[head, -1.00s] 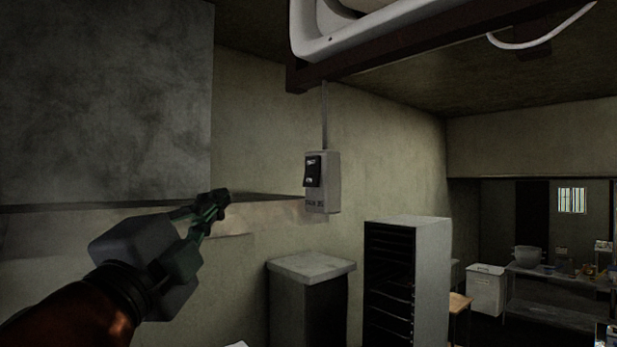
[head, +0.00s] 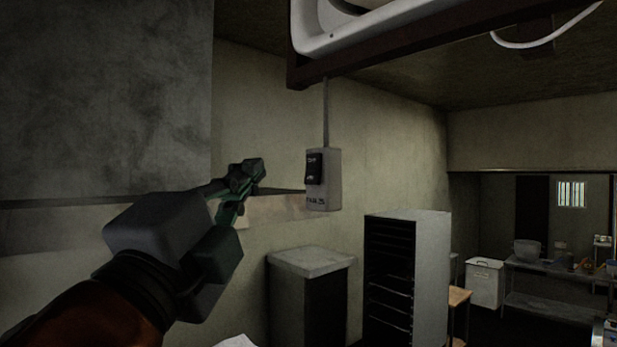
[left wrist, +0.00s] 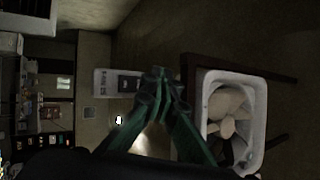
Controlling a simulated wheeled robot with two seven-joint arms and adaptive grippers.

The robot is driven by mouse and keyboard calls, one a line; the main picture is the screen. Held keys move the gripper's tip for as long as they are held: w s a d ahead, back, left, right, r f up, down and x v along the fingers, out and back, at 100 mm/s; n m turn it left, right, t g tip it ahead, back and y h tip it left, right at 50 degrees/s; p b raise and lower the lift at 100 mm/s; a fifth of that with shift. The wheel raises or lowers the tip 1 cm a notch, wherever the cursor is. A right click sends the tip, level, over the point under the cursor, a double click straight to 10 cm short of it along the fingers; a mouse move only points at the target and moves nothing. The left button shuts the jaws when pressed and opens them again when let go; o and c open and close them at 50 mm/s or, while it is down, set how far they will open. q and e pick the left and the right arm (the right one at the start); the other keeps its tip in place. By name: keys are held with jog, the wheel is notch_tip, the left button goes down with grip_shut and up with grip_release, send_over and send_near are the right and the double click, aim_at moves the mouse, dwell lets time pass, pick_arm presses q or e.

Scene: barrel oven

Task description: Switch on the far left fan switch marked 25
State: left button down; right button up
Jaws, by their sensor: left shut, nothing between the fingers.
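The fan switch is a pale box (head: 326,190) on the wall with a black rocker (head: 314,168) on its left face and small dark lettering below it. A conduit runs up from it. In the left wrist view the switch box (left wrist: 103,82) lies sideways, just left of my fingertips, and its rocker (left wrist: 128,84) is partly beside them. My left gripper (head: 250,172) is shut and empty, left of the switch in the head view, with a visible gap between them. In the left wrist view its fingertips (left wrist: 158,76) meet. My right gripper is not in view.
A white-framed fan (head: 350,22) hangs on a dark beam above; it also shows in the left wrist view (left wrist: 230,115). A grey cabinet (head: 310,262) and a tall tray rack (head: 432,270) stand below the switch. A big dark panel (head: 105,100) fills the upper left.

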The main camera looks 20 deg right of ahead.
aim_at(306, 166)
pick_arm(q)
jog(key=w+d, duration=0.2)
jog(key=d, duration=0.4)
jog(key=shift+f+p, duration=0.35)
jog(key=shift+p, duration=0.1)
dwell(0.4)
jog(key=shift+w+d, duration=0.15)
jog(key=shift+d, duration=0.05)
dwell(0.5)
jog(key=shift+w+d, duration=0.1)
jog(key=shift+d, duration=0.15)
jog(key=shift+w+d+f, duration=0.1)
jog(key=shift+d, duration=0.25)
dwell(0.7)
jog(key=shift+a, duration=0.2)
